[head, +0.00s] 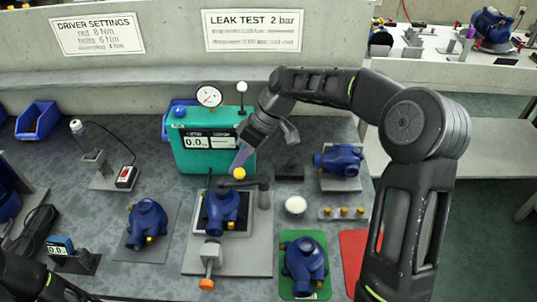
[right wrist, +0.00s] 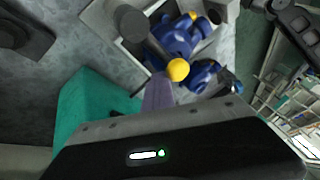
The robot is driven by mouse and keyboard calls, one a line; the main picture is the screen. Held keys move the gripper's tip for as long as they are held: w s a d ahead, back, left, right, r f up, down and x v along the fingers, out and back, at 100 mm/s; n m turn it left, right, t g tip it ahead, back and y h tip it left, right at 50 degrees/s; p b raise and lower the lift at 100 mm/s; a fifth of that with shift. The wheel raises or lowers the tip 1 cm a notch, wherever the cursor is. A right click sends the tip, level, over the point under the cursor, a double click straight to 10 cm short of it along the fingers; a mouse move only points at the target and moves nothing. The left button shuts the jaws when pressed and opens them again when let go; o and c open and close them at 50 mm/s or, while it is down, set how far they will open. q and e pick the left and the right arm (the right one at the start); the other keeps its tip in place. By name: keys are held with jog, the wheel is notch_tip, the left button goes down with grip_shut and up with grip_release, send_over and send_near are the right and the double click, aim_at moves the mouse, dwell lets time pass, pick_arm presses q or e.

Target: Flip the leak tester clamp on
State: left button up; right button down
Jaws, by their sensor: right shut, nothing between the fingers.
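The leak tester is a teal box (head: 193,150) with a round gauge and a display reading 0.0. In front of it a blue pump (head: 222,212) sits on a grey fixture plate (head: 255,255). A dark clamp arm (head: 262,186) reaches over this pump from the right. A yellow ball knob (head: 239,173) shows above the pump, and also in the right wrist view (right wrist: 177,69). My right gripper (head: 240,161) is shut and empty, its purple fingertips (right wrist: 158,95) right at the yellow knob; whether they touch it is unclear. My left gripper is out of view.
An orange knob (head: 206,284) is at the fixture's front. Other pumps stand on a grey pad (head: 128,243) at left, a green mat (head: 288,240) and a stand (head: 340,184) at right. A white-topped round thing (head: 295,206) stands right of the fixture.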

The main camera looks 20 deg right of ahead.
jog(key=shift+s+a+f, duration=0.15)
jog(key=shift+s+a, duration=0.1)
dwell(0.4)
jog(key=v, duration=0.8)
jog(key=shift+w, duration=0.2)
jog(key=shift+d, duration=0.15)
